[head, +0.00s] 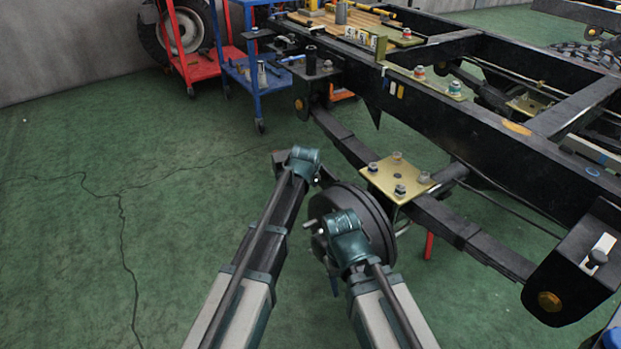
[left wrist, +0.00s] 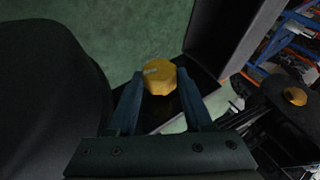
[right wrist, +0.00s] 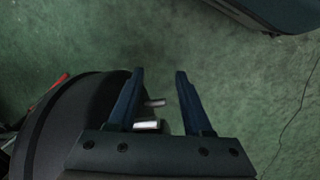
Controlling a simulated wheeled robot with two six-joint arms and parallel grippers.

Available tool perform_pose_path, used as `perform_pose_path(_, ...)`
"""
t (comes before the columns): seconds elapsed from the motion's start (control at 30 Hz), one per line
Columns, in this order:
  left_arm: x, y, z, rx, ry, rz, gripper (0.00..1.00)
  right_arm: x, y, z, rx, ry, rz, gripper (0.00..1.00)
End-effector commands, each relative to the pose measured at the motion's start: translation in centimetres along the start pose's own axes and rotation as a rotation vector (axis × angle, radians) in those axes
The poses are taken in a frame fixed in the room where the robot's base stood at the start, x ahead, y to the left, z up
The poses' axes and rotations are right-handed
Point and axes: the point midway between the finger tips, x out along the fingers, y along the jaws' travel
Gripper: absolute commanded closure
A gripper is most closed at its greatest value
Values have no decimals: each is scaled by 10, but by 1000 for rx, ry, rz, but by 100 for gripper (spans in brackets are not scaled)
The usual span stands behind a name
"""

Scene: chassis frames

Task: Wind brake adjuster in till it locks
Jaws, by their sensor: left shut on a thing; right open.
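The black brake drum (head: 375,212) hangs at the end of the axle beside the chassis frame. Its dark rounded side also fills the left of the left wrist view (left wrist: 45,100) and of the right wrist view (right wrist: 75,120). A yellow hexagonal knob, seemingly the brake adjuster (left wrist: 160,79), sits between the fingertips of my left gripper (left wrist: 158,84), which is shut on it. In the head view the left arm reaches the drum's upper left, and the knob is hidden. My right gripper (right wrist: 160,75) is open and empty, in front of the drum; two pale studs (right wrist: 147,125) show between its fingers.
The black chassis rail (head: 450,130) and leaf spring (head: 455,225) run close to the right of the drum. A brass plate with bolts (head: 396,179) sits above the spring. A blue trolley (head: 258,85) and red cart (head: 195,65) stand behind. Green floor is free at left.

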Motion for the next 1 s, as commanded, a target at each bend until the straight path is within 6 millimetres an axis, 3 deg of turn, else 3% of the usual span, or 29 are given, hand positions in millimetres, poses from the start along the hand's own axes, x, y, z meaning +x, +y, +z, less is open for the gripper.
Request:
perform_pose_path(0.3, 0, 1, 1, 0, -2, 2, 100, 0, 0, 0, 0, 0, 0, 50)
perform_pose_path(0.33, 0, 1, 1, 0, -3, 3, 44, 0, 0, 0, 0, 0, 0, 50)
perform_pose_path(0.47, 0, 1, 1, 0, -2, 2, 21, 0, 0, 0, 0, 0, 0, 50)
perform_pose_path(0.8, -1, 0, 0, 0, 0, 1, 19, -1, 0, 0, 0, 0, 0, 50)
perform_pose_path(1.0, -13, -1, 0, 0, 0, 1, 19, -11, 1, 1, 0, -1, 0, 50)
